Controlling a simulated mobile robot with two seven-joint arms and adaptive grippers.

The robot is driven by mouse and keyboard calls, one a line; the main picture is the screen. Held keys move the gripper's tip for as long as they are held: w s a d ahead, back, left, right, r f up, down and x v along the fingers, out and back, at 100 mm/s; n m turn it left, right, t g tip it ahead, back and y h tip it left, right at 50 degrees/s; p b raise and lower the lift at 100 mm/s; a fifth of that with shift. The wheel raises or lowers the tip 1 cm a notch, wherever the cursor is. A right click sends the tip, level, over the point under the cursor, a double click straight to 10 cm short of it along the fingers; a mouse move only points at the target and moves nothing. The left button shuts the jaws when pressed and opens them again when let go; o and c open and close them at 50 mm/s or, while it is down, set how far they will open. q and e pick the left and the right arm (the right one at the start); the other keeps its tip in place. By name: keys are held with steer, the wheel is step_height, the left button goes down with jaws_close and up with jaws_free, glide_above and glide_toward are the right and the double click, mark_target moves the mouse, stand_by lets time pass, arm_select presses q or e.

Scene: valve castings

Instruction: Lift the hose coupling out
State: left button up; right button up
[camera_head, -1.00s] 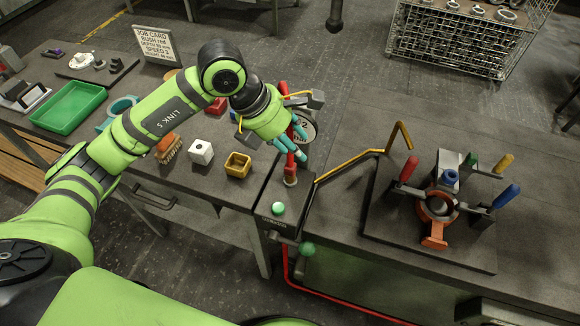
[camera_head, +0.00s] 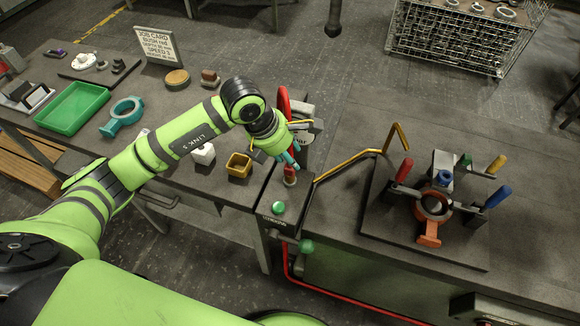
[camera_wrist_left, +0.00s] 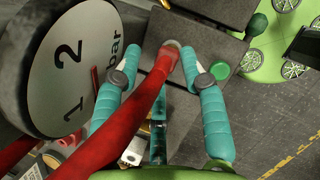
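The red hose (camera_head: 283,100) arches beside the gauge and runs down to the hose coupling (camera_head: 290,181), which stands in the dark block at the table's corner. In the left wrist view the red coupling piece (camera_wrist_left: 168,58) rises from its port. My left gripper (camera_head: 291,162) is just above the port. Its teal fingers straddle the red piece in the left wrist view (camera_wrist_left: 168,62), with tips close to both sides. They look open; whether any tip touches cannot be told. A third finger is partly hidden behind the red piece. My right gripper is not in view.
A gauge (camera_wrist_left: 75,65) stands close beside the fingers. A green button (camera_head: 278,208) is on the block. A yellow pipe (camera_head: 350,163) runs right, towards a clamped orange casting (camera_head: 429,232). A yellow block (camera_head: 239,165) and white cube (camera_head: 204,153) lie left.

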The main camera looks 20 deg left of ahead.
arm_select(q)
jaws_close()
steer(key=shift+r, duration=0.1)
steer(key=shift+w+r+b, duration=0.1)
steer(key=shift+r+b, duration=0.2)
steer(key=shift+r, duration=0.2)
steer(key=r, duration=0.1)
steer(key=d+r+b, duration=0.1)
steer(key=r, duration=0.1)
steer(key=shift+w+r, duration=0.1)
steer(key=shift+r, duration=0.15)
steer(key=w+d+r+b, duration=0.3)
steer(key=d+r, duration=0.3)
steer(key=d, duration=0.4)
steer(key=shift+r, duration=0.25)
